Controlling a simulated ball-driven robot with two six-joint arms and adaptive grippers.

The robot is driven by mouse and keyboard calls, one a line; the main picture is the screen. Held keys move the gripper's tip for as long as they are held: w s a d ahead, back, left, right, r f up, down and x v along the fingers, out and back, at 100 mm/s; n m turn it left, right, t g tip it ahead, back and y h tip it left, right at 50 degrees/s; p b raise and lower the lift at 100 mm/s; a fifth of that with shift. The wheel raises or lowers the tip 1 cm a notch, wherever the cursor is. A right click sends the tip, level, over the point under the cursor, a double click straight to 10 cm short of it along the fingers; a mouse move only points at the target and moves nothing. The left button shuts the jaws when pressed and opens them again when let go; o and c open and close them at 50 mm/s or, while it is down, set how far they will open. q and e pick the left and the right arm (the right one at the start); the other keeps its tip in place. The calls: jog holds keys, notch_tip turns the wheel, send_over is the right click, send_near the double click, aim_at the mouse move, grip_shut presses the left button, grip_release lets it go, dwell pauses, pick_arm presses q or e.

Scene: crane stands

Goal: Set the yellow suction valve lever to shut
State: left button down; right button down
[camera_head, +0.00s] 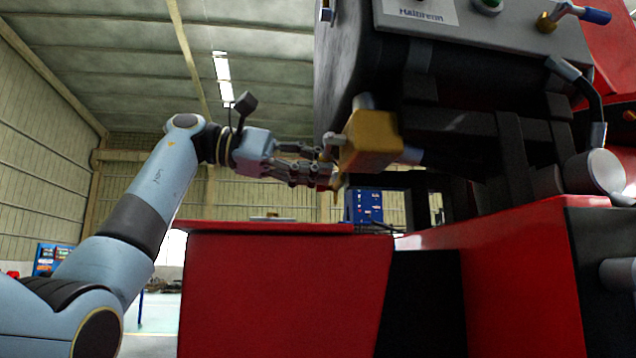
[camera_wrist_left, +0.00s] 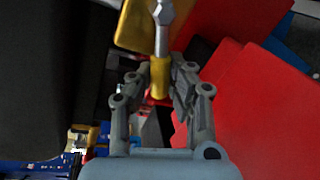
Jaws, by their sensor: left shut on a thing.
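The yellow suction valve lever shows in the left wrist view as a yellow grip (camera_wrist_left: 160,80) on a bright metal stem. In the head view its yellow end (camera_head: 338,186) is mostly hidden by my fingers. My left gripper (camera_head: 326,168) is shut on the lever; in the left wrist view its fingers (camera_wrist_left: 161,88) lie on either side of the yellow grip. The yellow valve body (camera_head: 371,140) sits just right of the fingertips, below the dark machine housing. The lever's exact angle is hard to tell in the head view. My right gripper is not in view.
A red cabinet (camera_head: 285,290) stands below my left gripper. A grey panel (camera_head: 480,30) above carries a blue-handled lever (camera_head: 594,15) and a green button (camera_head: 488,4). Dark frame bars and a black hose (camera_head: 595,95) are at right.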

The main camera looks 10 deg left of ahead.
pick_arm(q)
notch_tip(320, 180, up, 2)
jog(key=m, duration=0.1)
jog(key=m+t, duration=0.1)
jog(key=m, duration=0.1)
jog(key=shift+w+r+m+y+b, duration=0.15)
jog(key=shift+m+y+b, duration=0.15)
jog(key=shift+b, duration=0.1)
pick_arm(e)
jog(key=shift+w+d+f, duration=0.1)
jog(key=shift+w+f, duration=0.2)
pick_arm(q)
jog(key=shift+a, duration=0.1)
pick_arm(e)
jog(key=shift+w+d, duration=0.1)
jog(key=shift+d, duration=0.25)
pick_arm(q)
jog(key=c, duration=1.2)
grip_release()
jog(key=v, duration=1.2)
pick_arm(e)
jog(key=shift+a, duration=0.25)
